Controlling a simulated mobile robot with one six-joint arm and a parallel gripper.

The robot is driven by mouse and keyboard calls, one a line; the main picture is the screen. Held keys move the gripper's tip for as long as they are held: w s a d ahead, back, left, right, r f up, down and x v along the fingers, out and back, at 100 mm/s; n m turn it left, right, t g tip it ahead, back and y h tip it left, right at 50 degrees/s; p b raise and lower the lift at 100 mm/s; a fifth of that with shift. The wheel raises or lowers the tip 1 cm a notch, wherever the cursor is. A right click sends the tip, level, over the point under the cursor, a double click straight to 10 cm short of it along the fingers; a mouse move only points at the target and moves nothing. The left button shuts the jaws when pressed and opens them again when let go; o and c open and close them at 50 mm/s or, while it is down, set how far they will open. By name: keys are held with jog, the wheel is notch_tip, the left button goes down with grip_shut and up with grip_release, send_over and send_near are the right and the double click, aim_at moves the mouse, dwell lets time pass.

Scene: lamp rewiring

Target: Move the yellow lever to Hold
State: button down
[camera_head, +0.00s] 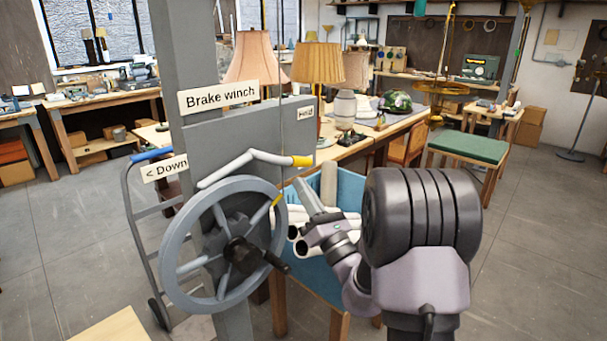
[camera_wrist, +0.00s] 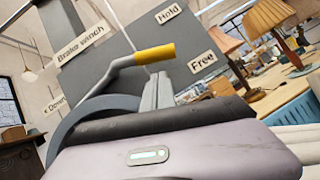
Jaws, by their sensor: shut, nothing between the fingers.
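The lever is a pale bent bar with a yellow grip (camera_head: 302,161) at its right end. It is mounted on the grey winch panel, and its grip also shows in the wrist view (camera_wrist: 155,53). The grip points right, below the Hold label (camera_head: 305,113). In the wrist view the grip lies between the Hold label (camera_wrist: 168,13) and the Free label (camera_wrist: 203,62). My gripper (camera_head: 304,190) is shut and empty, just below the grip. Its fingertips (camera_wrist: 158,88) point up toward the grip's underside; I cannot tell whether they touch.
A spoked handwheel (camera_head: 180,265) with a dark crank handle stands left of my gripper. A grey post carries the Brake winch sign (camera_head: 219,98). A blue bin (camera_head: 349,188) with pale tubes is behind my arm. Lamps stand on the bench behind.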

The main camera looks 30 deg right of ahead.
aim_at(305, 161)
jog(key=shift+w+d+r, duration=0.1)
jog(key=shift+w+r, duration=0.05)
jog(key=shift+r, duration=0.3)
jog(key=shift+w+d+r, duration=0.1)
jog(key=shift+r, duration=0.3)
jog(key=r+n+y+b, duration=0.1)
jog(key=n, duration=0.1)
jog(key=d+r+n+y, duration=0.1)
jog(key=n+y, duration=0.1)
jog(key=d+r+n+y+b, duration=0.1)
jog(key=n+y, duration=0.1)
jog(key=n, duration=0.1)
jog(key=shift+w+g+b, duration=0.3)
jog(key=shift+b, duration=0.05)
jog(key=shift+w+d+r+n+g+y, duration=0.15)
jog(key=shift+r+n+g+y, duration=0.35)
jog(key=shift+r+n+y, duration=0.75)
jog(key=shift+d+r+n+g+y, duration=0.1)
jog(key=shift+r+n+g+y, duration=0.6)
jog(key=shift+n, duration=0.95)
jog(key=shift+r+t, duration=0.2)
jog(key=shift+t, duration=0.1)
